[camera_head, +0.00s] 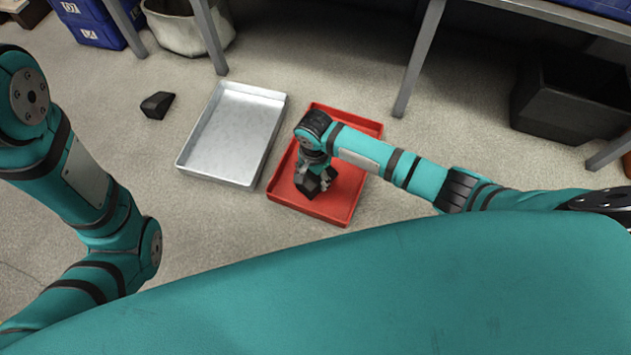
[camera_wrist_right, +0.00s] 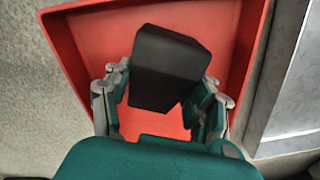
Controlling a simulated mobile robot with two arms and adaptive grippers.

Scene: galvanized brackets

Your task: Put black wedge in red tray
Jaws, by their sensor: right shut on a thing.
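A black wedge (camera_wrist_right: 167,62) is between the fingers of my right gripper (camera_wrist_right: 160,105), which is shut on it. In the head view the wedge (camera_head: 309,186) shows just below the right gripper (camera_head: 316,176). Both are over the red tray (camera_head: 350,198), near its front left part. I cannot tell whether the wedge touches the tray floor. The red tray also fills much of the right wrist view (camera_wrist_right: 90,40). Another black wedge (camera_head: 157,105) lies on the floor at the left. My left arm shows at the left, but its gripper is not in view.
A silver metal tray (camera_head: 232,133) lies on the floor just left of the red tray. A dark bin (camera_head: 568,95) stands at the right under a table. Blue crates (camera_head: 98,22) and a pale sack (camera_head: 185,25) stand at the back left. Table legs rise behind the trays.

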